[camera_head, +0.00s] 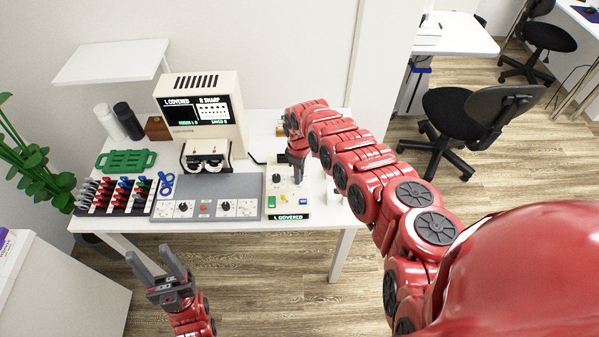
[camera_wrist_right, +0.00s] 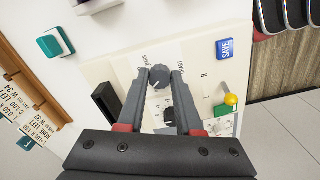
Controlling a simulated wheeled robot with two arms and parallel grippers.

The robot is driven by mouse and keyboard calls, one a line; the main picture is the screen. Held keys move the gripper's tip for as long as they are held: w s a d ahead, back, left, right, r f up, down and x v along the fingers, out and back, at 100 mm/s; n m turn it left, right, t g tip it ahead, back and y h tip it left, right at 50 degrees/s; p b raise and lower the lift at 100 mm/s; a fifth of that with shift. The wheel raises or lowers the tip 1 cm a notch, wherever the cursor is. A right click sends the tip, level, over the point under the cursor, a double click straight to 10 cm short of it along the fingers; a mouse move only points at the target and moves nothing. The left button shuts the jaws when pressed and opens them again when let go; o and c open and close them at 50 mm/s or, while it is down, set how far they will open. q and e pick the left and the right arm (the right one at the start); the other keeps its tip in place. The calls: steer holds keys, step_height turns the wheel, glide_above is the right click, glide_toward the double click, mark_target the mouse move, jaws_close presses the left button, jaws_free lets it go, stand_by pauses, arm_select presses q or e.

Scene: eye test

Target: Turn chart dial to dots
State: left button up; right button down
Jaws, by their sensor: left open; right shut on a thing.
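The white control panel (camera_head: 291,213) stands on the right part of the table. My right gripper (camera_head: 298,180) reaches down to it from above. In the right wrist view its fingers (camera_wrist_right: 159,82) are shut on a round dark dial (camera_wrist_right: 159,74), its small labels too blurred to read surely. A second dark knob (camera_wrist_right: 168,114) shows between the fingers, nearer the wrist; in the head view that knob (camera_head: 277,179) stands left of my right gripper. My left gripper (camera_head: 162,271) is open and empty in front of the table, away from the panel.
The panel has a green button (camera_head: 271,202), a yellow knob (camera_head: 283,198) and a blue SAVE button (camera_wrist_right: 225,48). A tester (camera_head: 200,107) with a screen stands behind a grey knob console (camera_head: 209,195). A rack (camera_head: 115,196) of coloured handles and a green tray (camera_head: 126,161) lie left.

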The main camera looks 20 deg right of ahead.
steer(key=shift+m, duration=1.5)
steer(key=c, duration=0.6)
jaws_free()
